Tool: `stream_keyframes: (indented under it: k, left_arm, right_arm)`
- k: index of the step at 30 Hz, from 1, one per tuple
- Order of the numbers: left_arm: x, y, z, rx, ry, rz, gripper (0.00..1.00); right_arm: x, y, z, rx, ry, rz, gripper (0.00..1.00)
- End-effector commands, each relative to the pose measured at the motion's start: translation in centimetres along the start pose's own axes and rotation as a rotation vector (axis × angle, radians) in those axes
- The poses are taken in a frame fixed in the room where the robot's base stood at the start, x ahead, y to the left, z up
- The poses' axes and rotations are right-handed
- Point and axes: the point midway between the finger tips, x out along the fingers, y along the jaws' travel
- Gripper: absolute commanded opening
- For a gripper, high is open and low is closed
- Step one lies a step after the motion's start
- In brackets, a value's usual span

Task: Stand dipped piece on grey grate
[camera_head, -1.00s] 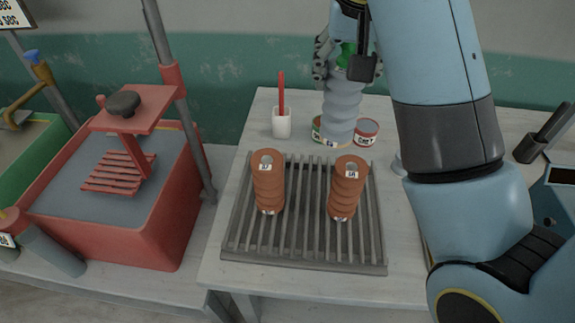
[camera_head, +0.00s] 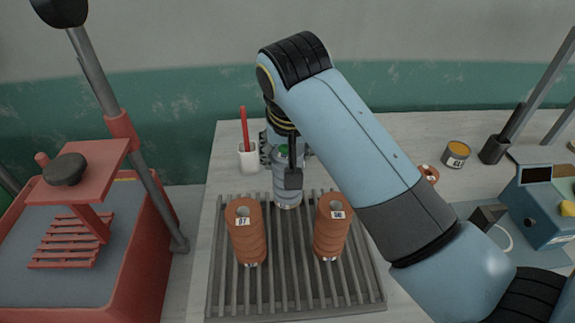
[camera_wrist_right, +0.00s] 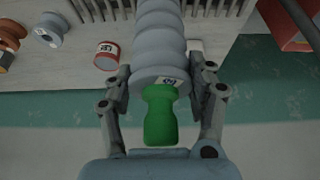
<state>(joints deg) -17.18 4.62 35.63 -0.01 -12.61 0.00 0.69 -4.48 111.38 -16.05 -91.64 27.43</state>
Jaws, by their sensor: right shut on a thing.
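The dipped piece (camera_head: 287,186) is a grey-blue ribbed column, held upright with its lower end at the back part of the grey grate (camera_head: 300,311). I cannot tell whether it touches the bars. My right gripper (camera_head: 284,158) is around its upper end, partly hidden by my arm. In the right wrist view, the gripper (camera_wrist_right: 163,92) is shut on the piece (camera_wrist_right: 160,40), at a green plug (camera_wrist_right: 160,118) beside a small label. Two brown ribbed pieces, one left (camera_head: 247,240) and one right (camera_head: 331,235), stand on the grate. My left gripper is not in view.
A white cup (camera_head: 248,160) with a red stick stands behind the grate. A red tub (camera_head: 140,270) with a red rack is at left. A tin (camera_head: 456,153) and a blue device (camera_head: 540,210) are at right. The grate's front middle is clear.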

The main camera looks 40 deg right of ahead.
Motion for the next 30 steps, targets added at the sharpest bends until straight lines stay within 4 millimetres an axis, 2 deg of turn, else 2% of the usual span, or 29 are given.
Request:
stream_keyframes:
  k: [7,19,20,25,30]
  left_arm:
    - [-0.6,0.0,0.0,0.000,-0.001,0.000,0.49]
    - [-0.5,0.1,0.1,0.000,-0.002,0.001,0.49]
    - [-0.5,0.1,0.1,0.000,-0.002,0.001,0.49]
    - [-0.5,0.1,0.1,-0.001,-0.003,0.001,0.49]
    - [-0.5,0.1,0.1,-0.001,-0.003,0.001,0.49]
  right_arm:
    - [2.9,0.0,1.2,-0.001,0.000,0.000,0.00]
    - [3.4,0.0,1.4,0.000,0.002,-0.001,0.00]
    - [3.5,0.0,1.5,-0.001,0.000,0.000,0.58]
    - [3.5,0.0,1.5,-0.001,-0.001,0.000,0.80]
    - [3.5,0.0,1.5,-0.001,-0.001,0.000,0.80]
